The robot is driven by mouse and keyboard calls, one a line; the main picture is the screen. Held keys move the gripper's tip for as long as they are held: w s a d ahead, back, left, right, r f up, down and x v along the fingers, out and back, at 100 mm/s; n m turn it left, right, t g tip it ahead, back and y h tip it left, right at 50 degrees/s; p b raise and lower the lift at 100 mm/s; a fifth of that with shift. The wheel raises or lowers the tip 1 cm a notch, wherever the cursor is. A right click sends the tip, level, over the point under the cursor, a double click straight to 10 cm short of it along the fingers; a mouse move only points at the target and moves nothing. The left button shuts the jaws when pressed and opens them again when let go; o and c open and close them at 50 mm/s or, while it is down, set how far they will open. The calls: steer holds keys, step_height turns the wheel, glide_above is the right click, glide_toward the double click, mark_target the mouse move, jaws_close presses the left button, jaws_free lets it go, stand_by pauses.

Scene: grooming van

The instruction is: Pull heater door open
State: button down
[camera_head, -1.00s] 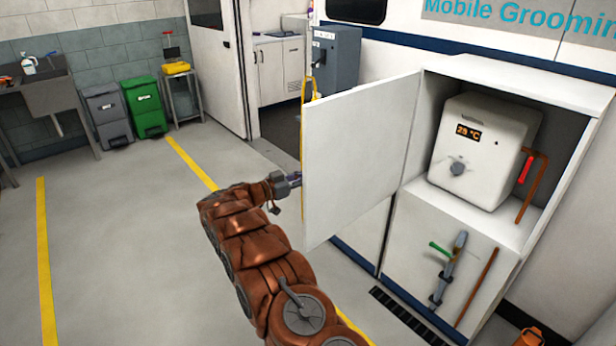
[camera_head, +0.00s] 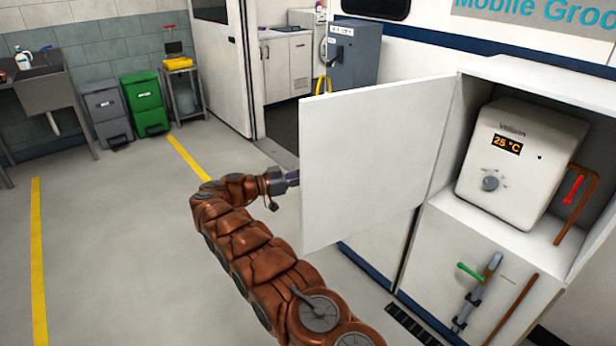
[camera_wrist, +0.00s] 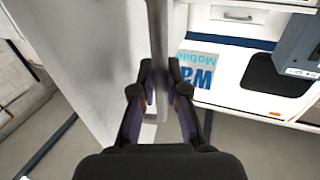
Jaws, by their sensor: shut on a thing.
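The white heater door (camera_head: 372,160) stands swung wide open to the left of its cabinet in the head view. The heater (camera_head: 520,160), a white box with an orange "25 °C" display and a grey knob, is in full sight inside the cabinet. My gripper (camera_head: 292,178) is at the door's free left edge, with its tips partly hidden by the panel. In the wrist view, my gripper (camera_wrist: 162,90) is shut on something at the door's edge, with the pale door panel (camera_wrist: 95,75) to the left.
Below the heater is a panel with a green-handled valve (camera_head: 470,271) and copper pipe. A blue-grey cabinet (camera_head: 352,55) stands by the van doorway. Green (camera_head: 146,103) and grey bins (camera_head: 107,113) stand at the back left. The floor left of my arm is clear.

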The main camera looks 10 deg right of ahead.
steer(key=shift+d+r, duration=0.2)
steer(key=shift+d, duration=0.1)
steer(key=c, duration=1.7)
jaws_free()
steer(key=o, duration=0.4)
steer(key=shift+d, duration=0.35)
steer(key=shift+o, duration=0.6)
steer(key=shift+a+f, duration=0.1)
steer(key=shift+a, duration=0.5)
